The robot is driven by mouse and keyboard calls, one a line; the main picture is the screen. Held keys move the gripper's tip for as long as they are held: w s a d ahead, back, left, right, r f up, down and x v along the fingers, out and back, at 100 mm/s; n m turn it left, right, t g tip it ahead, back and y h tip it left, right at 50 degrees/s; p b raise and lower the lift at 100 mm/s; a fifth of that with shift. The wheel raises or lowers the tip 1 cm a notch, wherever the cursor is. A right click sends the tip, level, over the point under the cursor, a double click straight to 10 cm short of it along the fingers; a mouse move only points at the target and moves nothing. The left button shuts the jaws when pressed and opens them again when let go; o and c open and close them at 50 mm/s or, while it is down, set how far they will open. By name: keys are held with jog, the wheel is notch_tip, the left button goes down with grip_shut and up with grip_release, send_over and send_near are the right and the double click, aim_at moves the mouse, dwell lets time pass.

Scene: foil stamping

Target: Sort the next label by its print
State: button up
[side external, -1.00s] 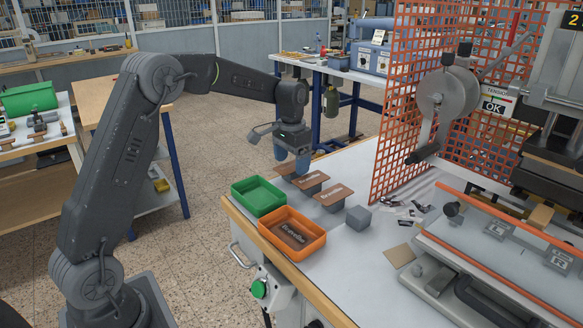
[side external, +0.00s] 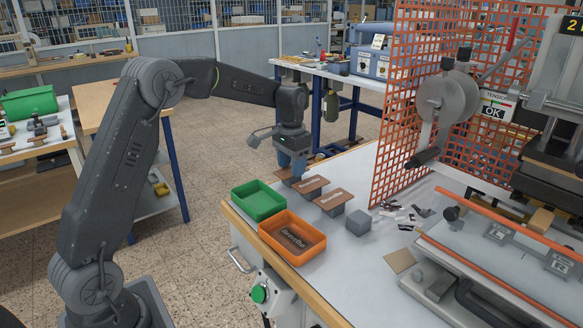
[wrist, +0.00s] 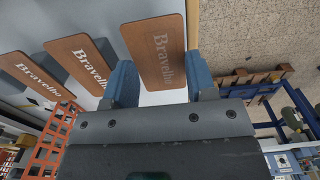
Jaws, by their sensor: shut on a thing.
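My gripper (side external: 292,172) is low over the far end of a row of brown labels on small grey stands. Its blue fingers (wrist: 164,86) are shut on the long edges of the farthest label (wrist: 155,48). That label's print looks faint and greyish in the wrist view. A middle label (wrist: 82,62) and a near label (wrist: 40,76) show clear white print; they also appear in the side view, middle (side external: 311,186) and near (side external: 334,202). An orange tray (side external: 318,243) holds a brown label (side external: 294,238). The green tray (side external: 260,209) beside it looks empty.
A grey cube (side external: 358,221) stands right of the near label. Scraps (side external: 405,215) and a tan square (side external: 399,260) lie farther right. An orange mesh guard (side external: 405,120) and the press (side external: 490,250) bound the right side.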

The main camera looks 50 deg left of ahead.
jog(key=shift+r, duration=0.6)
notch_tip(320, 180, up, 3)
jog(key=shift+f, duration=0.1)
jog(key=s+a+r, duration=0.6)
jog(key=s+a, duration=0.1)
jog(key=a, duration=0.1)
jog(key=s+d+f+m, duration=0.1)
jog(key=s+d+m, duration=0.2)
jog(key=d+m, duration=0.8)
jog(key=s+d+f+m, duration=0.2)
jog(key=s+d+m, duration=0.3)
jog(key=d, duration=1)
jog(key=shift+m, duration=0.6)
jog(key=shift+w+a+f, duration=0.1)
jog(key=shift+w+f, duration=0.1)
jog(key=shift+f, duration=0.75)
jog(key=shift+w+a+f, duration=0.1)
jog(key=shift+w+f, duration=0.15)
jog(key=shift+f, duration=0.7)
jog(key=shift+w+f, duration=0.2)
jog(key=shift+f, duration=0.75)
